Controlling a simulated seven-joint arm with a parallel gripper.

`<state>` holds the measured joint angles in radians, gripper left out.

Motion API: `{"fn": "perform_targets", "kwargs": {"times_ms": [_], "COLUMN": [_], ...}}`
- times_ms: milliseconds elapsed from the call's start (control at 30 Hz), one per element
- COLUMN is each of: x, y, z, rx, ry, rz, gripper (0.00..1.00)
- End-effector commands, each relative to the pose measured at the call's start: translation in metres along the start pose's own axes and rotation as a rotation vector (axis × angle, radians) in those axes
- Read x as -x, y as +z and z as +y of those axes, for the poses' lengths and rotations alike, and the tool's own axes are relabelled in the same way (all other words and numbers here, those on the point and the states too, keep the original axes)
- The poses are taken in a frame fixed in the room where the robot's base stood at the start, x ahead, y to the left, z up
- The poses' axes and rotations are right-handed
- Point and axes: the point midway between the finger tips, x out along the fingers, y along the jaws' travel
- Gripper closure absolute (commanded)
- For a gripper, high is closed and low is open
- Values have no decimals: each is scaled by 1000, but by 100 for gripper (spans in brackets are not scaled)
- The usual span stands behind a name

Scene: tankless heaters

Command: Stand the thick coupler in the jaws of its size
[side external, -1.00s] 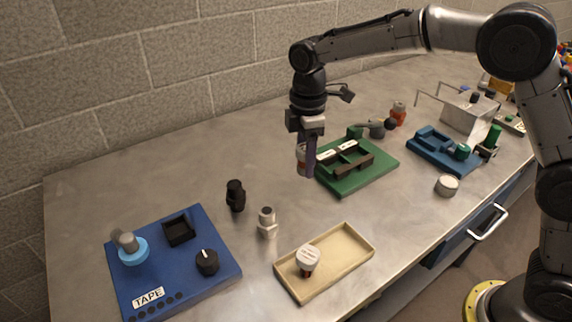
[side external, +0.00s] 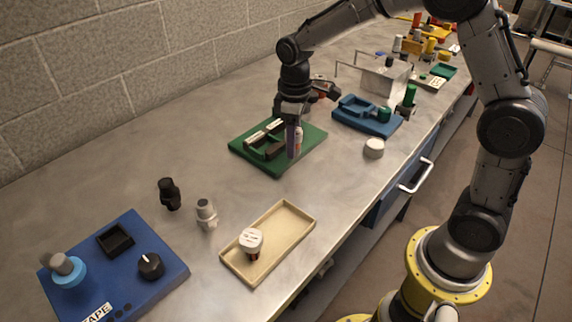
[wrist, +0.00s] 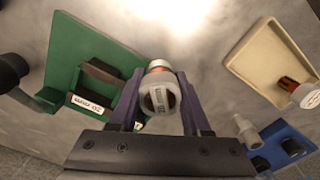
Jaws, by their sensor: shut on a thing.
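A coupler with a white labelled collar and copper-brown parts (wrist: 160,95) is held between the purple fingers of my gripper (wrist: 160,78). In the side view my gripper (side external: 292,140) points down over the right part of the green base (side external: 306,143), with the coupler (side external: 299,138) partly hidden behind a finger. The dark jaws (side external: 266,148) with white labels stand on that base, left of the coupler. In the wrist view a jaw label (wrist: 87,103) seems to read 20 mm. Contact between coupler and base cannot be told. Another coupler with a white top (side external: 251,240) stands in the beige tray (side external: 302,211).
A blue tape station (side external: 165,272) is at the front left, with a black fitting (side external: 169,193) and a grey-white fitting (side external: 206,213) behind it. A white round cap (side external: 374,148) lies right of the green base. A blue fixture (side external: 365,117) and metal box (side external: 384,80) stand beyond.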

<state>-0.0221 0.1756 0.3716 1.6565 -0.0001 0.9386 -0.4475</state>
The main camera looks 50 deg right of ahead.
Motion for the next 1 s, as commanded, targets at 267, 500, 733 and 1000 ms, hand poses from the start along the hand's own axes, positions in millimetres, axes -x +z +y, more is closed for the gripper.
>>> {"fn": "perform_targets", "kwargs": {"times_ms": [267,500,733,1000], "x": [-18,-17,-14,38], "y": [-1,-4,3,-14], "z": [11,12,9,-49], "rx": [-381,-473,-599,-815], "ry": [0,1,0,-1], "rz": [2,2,2,9], "gripper": [100,100,100,100]}}
